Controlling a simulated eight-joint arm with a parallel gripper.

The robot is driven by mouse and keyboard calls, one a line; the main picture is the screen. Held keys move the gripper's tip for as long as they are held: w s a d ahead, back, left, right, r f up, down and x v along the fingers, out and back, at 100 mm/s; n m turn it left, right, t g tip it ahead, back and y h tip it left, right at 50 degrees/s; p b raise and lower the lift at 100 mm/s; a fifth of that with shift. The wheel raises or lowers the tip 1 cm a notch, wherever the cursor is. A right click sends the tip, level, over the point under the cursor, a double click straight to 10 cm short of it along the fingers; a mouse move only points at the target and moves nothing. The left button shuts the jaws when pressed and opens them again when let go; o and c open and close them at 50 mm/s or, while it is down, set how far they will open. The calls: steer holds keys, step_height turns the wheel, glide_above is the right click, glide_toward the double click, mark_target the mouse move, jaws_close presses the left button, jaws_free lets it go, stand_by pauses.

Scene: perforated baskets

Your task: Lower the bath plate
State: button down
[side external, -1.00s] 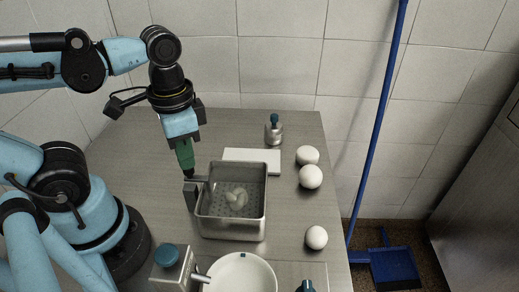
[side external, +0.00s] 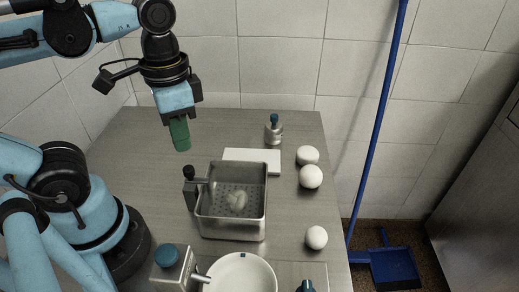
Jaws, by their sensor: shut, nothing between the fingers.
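The bath is an open metal box (side external: 231,228) on the steel table. The plate's exact depth is hard to tell. A dark upright bracket with a black knob (side external: 188,173) stands at the bath's left wall. My gripper (side external: 182,147) has green fingers, shut and empty. It hangs in the air above and slightly left of the knob, apart from it and from the bath.
A white board (side external: 252,155) lies behind the bath, with a metal bottle (side external: 274,130) beyond it. Several white rounded objects (side external: 311,177) sit to the right. A white bowl (side external: 240,275) and a teal-capped container (side external: 172,266) stand in front. The table's back left is clear.

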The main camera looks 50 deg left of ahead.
steer(key=shift+r, duration=2.05)
steer(key=w+a+f+n+t, duration=0.2)
steer(key=w+f+n+t, duration=0.1)
steer(key=w+f+t, duration=0.4)
steer(key=w, duration=0.3)
steer(key=shift+a+f, duration=0.25)
steer(key=shift+a, duration=0.05)
